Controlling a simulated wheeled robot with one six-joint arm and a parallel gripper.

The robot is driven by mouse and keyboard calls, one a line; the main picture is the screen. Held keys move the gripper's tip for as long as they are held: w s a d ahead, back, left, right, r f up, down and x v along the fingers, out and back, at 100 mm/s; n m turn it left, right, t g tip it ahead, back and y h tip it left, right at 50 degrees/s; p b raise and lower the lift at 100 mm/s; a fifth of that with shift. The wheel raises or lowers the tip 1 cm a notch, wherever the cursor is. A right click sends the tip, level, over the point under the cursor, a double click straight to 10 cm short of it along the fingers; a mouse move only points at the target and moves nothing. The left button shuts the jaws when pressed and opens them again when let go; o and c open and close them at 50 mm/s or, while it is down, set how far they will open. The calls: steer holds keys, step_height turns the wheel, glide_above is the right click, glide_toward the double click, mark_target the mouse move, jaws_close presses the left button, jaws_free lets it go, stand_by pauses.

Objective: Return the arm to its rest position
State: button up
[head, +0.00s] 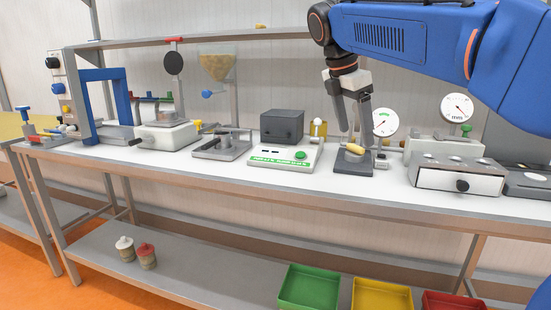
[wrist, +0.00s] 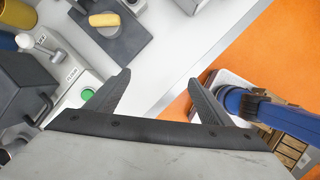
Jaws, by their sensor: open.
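My gripper (head: 350,118) hangs from my blue arm above the workbench, in front of the stand with the yellow piece in the head view. In the wrist view my gripper (wrist: 160,92) has its two dark fingers spread apart with nothing between them. Below the fingers are the white bench top and its front edge. A yellow piece (wrist: 104,19) lies on a dark stand (wrist: 120,45), apart from the fingers. The yellow piece also shows in the head view (head: 355,149).
The bench (head: 225,172) carries a device with a green button (head: 300,155), a dark box (head: 282,126), a grey box with a black knob (head: 458,178) and dial gauges (head: 457,107). A shelf (head: 200,42) runs behind. Green (head: 308,287) and yellow (head: 381,294) trays sit below.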

steer(key=s+d+f+m+t+y, duration=0.1)
steer(key=s+d+f+m, duration=0.2)
steer(key=s+f+m, duration=0.4)
steer(key=s+d+f+m+y, duration=0.1)
steer(key=s+d+f+m, duration=0.2)
steer(key=s+f+m, duration=0.4)
steer(key=s+d+f+m+t+y, duration=0.1)
steer(key=s+d+f+m, duration=0.2)
steer(key=s+f+m, duration=0.4)
steer(key=s+f, duration=0.8)
steer(key=f, duration=0.2)
steer(key=shift+d+f+m+t+y, duration=0.2)
steer(key=shift+m+t+y, duration=0.1)
